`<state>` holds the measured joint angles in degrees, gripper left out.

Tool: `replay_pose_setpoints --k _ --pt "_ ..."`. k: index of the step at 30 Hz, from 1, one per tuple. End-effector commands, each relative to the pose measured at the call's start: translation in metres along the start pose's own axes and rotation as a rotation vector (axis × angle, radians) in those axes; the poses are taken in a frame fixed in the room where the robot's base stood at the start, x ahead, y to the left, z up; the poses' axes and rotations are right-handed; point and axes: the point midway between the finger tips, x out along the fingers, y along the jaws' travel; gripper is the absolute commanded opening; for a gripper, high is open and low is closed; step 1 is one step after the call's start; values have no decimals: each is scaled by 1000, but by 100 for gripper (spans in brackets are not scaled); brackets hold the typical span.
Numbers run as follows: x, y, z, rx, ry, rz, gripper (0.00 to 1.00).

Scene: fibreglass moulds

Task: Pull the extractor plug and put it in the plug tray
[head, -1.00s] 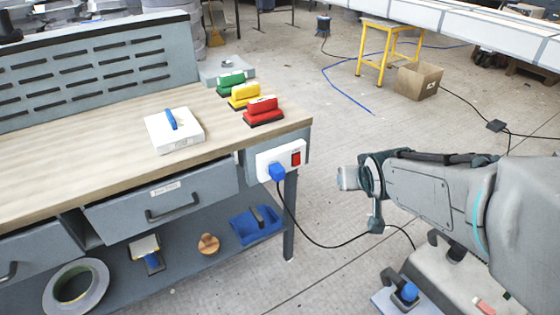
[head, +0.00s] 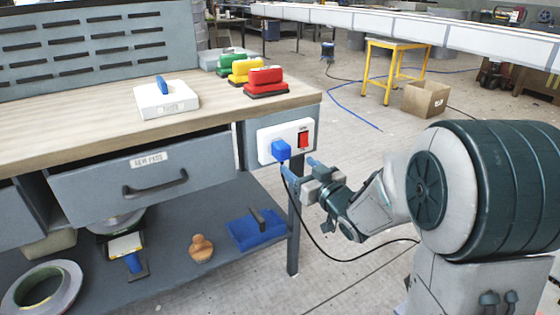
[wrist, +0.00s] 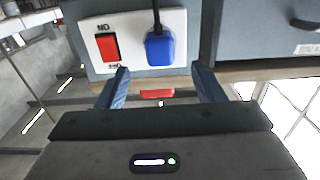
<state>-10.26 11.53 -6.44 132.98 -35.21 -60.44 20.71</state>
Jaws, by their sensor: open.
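The blue extractor plug (head: 281,151) sits in the white socket plate (head: 263,147) on the bench's end, with its black cord hanging down. In the wrist view the plug (wrist: 160,48) appears upside down beside the red switch. My gripper (head: 303,168) is open and empty, just below and right of the plug in the head view.
The red switch (head: 304,139) is close beside the plug. Red (head: 265,78), yellow and green sanding blocks and a white box (head: 167,99) stand on the bench. A blue dustpan-like thing (head: 250,235) lies on the lower shelf. The cord (head: 340,258) loops across the floor side.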

Motion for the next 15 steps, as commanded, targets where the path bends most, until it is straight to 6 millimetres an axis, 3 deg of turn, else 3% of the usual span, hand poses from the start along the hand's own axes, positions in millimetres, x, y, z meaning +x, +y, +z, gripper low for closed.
replay_pose_setpoints --k 10,15 --pt "2 0 -1 0 0 -1 62" --pt "15 -1 -2 0 -1 -3 62"
